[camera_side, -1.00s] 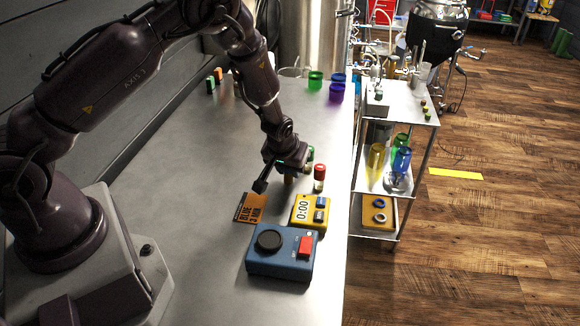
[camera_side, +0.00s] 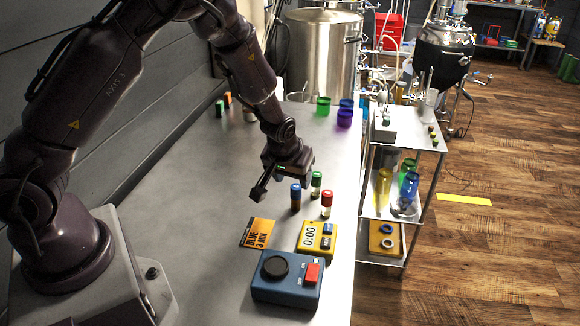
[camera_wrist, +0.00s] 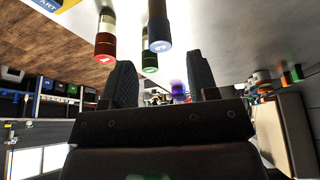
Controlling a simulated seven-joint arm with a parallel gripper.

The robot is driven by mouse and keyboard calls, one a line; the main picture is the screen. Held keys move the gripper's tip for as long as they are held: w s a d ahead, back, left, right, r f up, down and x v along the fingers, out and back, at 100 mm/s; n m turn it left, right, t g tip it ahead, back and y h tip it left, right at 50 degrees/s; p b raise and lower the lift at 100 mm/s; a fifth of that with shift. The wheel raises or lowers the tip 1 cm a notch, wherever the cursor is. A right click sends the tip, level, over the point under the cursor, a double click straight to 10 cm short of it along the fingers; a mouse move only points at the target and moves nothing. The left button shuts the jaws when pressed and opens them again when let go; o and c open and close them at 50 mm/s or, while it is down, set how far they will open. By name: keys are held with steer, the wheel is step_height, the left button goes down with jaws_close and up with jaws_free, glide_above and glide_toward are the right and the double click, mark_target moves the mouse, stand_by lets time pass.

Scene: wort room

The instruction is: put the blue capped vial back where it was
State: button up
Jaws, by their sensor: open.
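The blue-capped vial (camera_side: 296,197) stands upright on the metal bench with dark contents. A green-capped vial (camera_side: 316,184) stands behind it to the right, and a red-capped vial (camera_side: 327,203) to its right. My gripper (camera_side: 278,188) is open and empty, just above and left of the blue-capped vial. In the wrist view, the blue-capped vial (camera_wrist: 159,28) shows beyond the spread fingers (camera_wrist: 161,80), apart from them. The red-capped vial (camera_wrist: 105,42) and green-capped vial (camera_wrist: 149,62) are beside it there.
In front lie an orange card (camera_side: 258,233) reading "BLUE 3 MIN", a yellow timer (camera_side: 317,240) showing 0:00 and a blue device (camera_side: 287,281) with a black disc and red switch. Green (camera_side: 323,106) and purple (camera_side: 344,118) containers stand at the back. The bench's left middle is clear.

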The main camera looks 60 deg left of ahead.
steer(key=s+d+r+m+h, duration=0.15)
steer(key=s+r, duration=0.35)
steer(key=r, duration=0.5)
steer(key=s+d+r+m+h, duration=0.1)
steer(key=s+d+r+h, duration=0.15)
steer(key=s+r, duration=0.45)
steer(key=s+d+r+m+t+y, duration=0.1)
steer(key=s+r+m, duration=0.3)
steer(key=s+r, duration=0.4)
steer(key=s, duration=0.3)
steer(key=shift+d+r+t, duration=0.25)
steer(key=shift+r+t, duration=0.15)
